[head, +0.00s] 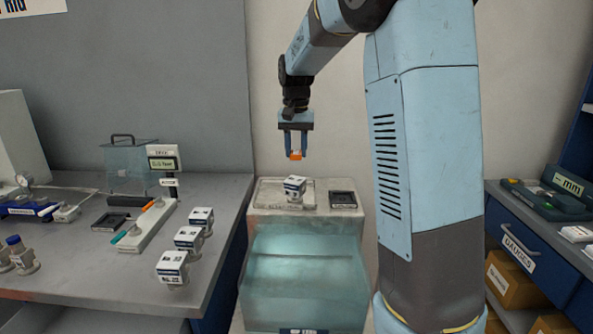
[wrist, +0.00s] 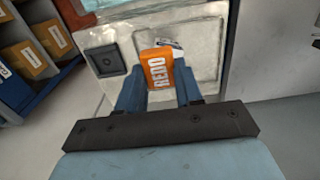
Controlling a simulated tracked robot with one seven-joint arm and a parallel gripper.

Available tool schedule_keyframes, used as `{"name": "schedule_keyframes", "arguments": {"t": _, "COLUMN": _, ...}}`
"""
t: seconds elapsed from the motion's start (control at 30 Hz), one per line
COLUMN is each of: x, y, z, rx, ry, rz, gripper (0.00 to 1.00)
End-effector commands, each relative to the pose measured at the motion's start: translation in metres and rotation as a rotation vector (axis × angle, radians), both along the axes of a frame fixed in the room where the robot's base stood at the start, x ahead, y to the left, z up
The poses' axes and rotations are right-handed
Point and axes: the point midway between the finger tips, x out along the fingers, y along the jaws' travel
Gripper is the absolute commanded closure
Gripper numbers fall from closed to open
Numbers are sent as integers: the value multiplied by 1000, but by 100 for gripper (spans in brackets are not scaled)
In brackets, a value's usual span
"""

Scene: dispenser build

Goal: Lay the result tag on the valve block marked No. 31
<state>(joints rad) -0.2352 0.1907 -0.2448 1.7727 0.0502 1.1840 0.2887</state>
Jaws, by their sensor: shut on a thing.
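My gripper (head: 296,152) is shut on an orange tag (head: 296,155) and holds it in the air above the dispenser top. In the wrist view the orange tag (wrist: 157,69) reads "REDO" and sits between the blue fingers. One white valve block (head: 294,188) stands on the dispenser's pale top, below the tag. In the wrist view it is mostly hidden behind the tag. More valve blocks, a front one (head: 172,267), a middle one (head: 188,239) and a back one (head: 201,219), stand in a row on the left bench. I cannot read any block number.
The dispenser (head: 305,270) has a translucent front and a dark square recess (head: 343,198) at its top right. The left bench (head: 100,275) holds a clear case (head: 130,165), a small display (head: 163,158) and a pen tray (head: 146,224). Blue drawers (head: 535,260) stand at right.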

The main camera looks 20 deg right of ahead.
Motion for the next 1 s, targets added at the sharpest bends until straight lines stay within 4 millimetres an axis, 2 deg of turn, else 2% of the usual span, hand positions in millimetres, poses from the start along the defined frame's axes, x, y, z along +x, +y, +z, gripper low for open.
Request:
{"name": "schedule_keyframes", "arguments": {"t": 0.1, "x": 16, "y": -3, "z": -22, "rx": -2, "ry": 4, "rz": 1, "gripper": 94}}
{"name": "schedule_keyframes", "arguments": {"t": 0.3, "x": 34, "y": -7, "z": -44, "rx": 0, "ry": 2, "rz": 1, "gripper": 94}}
{"name": "schedule_keyframes", "arguments": {"t": 0.57, "x": 44, "y": -9, "z": -55, "rx": -2, "ry": 2, "rz": 1, "gripper": 94}}
{"name": "schedule_keyframes", "arguments": {"t": 0.83, "x": 47, "y": -10, "z": -88, "rx": 0, "ry": 2, "rz": 1, "gripper": 94}}
{"name": "schedule_keyframes", "arguments": {"t": 1.0, "x": 47, "y": -10, "z": -89, "rx": 0, "ry": 0, "rz": 1, "gripper": 94}}
